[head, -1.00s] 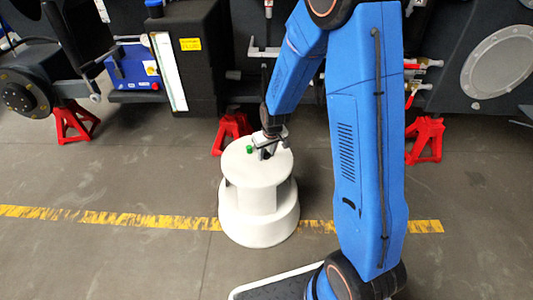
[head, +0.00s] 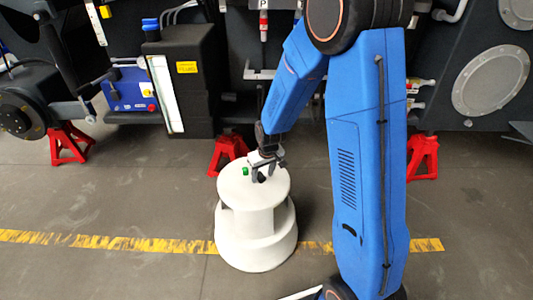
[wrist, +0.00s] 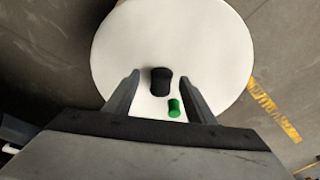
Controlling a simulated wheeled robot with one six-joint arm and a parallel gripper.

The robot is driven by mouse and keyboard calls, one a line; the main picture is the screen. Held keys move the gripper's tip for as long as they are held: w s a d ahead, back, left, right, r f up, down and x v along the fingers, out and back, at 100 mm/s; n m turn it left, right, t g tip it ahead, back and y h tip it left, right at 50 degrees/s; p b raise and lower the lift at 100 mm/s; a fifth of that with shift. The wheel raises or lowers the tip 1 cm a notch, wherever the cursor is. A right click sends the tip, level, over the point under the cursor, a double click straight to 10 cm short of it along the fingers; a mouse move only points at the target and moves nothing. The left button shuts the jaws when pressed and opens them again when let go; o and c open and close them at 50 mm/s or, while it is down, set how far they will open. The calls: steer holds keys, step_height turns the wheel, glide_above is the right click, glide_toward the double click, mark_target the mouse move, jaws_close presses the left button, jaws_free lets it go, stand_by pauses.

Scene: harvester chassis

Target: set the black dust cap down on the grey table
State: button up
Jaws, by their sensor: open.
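The grey table is a round, pale, almost white pedestal (head: 230,192) with a wider base. The black dust cap (wrist: 161,81) is a short dark cylinder on the table top in the wrist view, with no finger touching it. In the head view it is a small dark spot just below my gripper (head: 265,161). My gripper (wrist: 161,93) is open over the table, its two fingers spread to either side of the cap, with a gap on both sides. The cap's underside is hidden.
A small green cylinder (wrist: 175,107) lies close to the cap, by the right finger; it also shows in the head view (head: 246,171). Red stands (head: 228,152) and the dark chassis with a black box (head: 183,90) are behind the table.

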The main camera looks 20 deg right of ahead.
steer(key=v, duration=1.5)
steer(key=shift+d+r, duration=0.15)
steer(key=shift+r, duration=0.15)
steer(key=s+d+r, duration=0.2)
steer(key=s+r, duration=0.2)
steer(key=s, duration=0.6)
steer(key=s+d+r+m+t, duration=0.1)
steer(key=s+r, duration=0.3)
steer(key=s, duration=0.6)
steer(key=s+d+r+m+t, duration=0.1)
steer(key=s+d+r, duration=0.2)
steer(key=s, duration=0.7)
steer(key=shift+r+h, duration=0.3)
steer(key=shift+r, duration=0.65)
steer(key=shift+w+d, duration=0.1)
steer(key=shift+w, duration=0.05)
steer(key=shift+c, duration=0.3)
